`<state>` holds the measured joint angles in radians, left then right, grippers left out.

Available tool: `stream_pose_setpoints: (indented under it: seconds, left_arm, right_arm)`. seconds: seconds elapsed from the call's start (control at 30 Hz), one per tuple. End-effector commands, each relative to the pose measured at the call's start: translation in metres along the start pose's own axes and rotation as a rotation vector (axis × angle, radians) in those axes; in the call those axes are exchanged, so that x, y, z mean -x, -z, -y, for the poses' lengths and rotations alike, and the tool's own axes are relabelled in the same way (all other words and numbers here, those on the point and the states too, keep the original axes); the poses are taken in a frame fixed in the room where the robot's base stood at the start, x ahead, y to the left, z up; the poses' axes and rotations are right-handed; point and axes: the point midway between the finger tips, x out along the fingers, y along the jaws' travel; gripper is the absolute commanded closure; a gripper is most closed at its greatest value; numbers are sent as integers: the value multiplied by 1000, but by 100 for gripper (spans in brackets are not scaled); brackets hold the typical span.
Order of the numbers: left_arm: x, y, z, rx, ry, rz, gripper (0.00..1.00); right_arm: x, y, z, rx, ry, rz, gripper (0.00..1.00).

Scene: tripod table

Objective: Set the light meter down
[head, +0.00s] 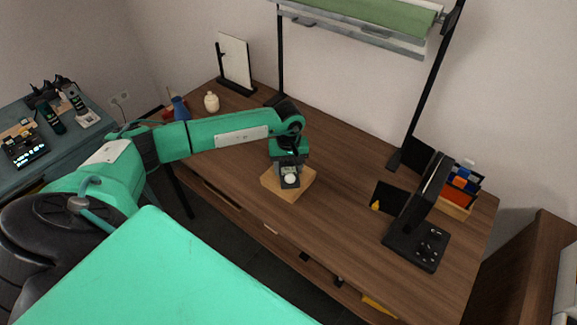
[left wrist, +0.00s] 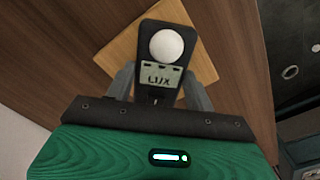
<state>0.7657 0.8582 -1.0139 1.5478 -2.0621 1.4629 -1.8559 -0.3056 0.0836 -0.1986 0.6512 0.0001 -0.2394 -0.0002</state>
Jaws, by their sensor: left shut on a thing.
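The light meter (head: 290,178) is dark with a white dome and a grey panel. In the left wrist view the light meter (left wrist: 167,47) shows its white dome and a panel reading "LUX". My left gripper (head: 289,165) is shut on it, with one finger on each side; it also shows in the left wrist view (left wrist: 158,88). The meter is over a light wooden block (head: 270,182) on the table. The block also shows in the left wrist view (left wrist: 123,40). I cannot tell whether the meter touches the block. My right gripper is not in view.
The brown table (head: 345,200) has clear room around the block. A black lamp-like stand (head: 414,240) and a coloured-card holder (head: 458,190) are at the right. A white jar (head: 211,102) and a framed board (head: 235,62) stand at the back left. A rail with green cloth (head: 380,10) hangs above.

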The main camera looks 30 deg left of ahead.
Motion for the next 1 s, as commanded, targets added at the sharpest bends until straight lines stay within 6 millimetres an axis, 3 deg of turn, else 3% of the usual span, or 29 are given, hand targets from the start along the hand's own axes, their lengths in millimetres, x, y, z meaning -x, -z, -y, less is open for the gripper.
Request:
stream_pose_setpoints:
  seconds: [0.13, 0.17, 0.27, 0.67, 0.87, 1.0]
  left_arm:
    - [-3, 0, 0, 0, 0, 0, 72]
    - [-3, 0, 0, 0, 0, 0, 44]
    - [-2, 0, 0, 0, 0, 0, 24]
    - [3, 0, 0, 0, -1, -1, 24]
    - [37, 1, -1, -1, -3, -4, 24]
    - [69, 1, 0, 0, -3, -5, 24]
  right_arm:
    - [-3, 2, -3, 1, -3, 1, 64]
    - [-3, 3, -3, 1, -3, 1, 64]
    - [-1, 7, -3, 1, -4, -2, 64]
    - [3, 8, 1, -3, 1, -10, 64]
    - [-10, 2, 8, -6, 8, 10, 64]
    - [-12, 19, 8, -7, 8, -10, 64]
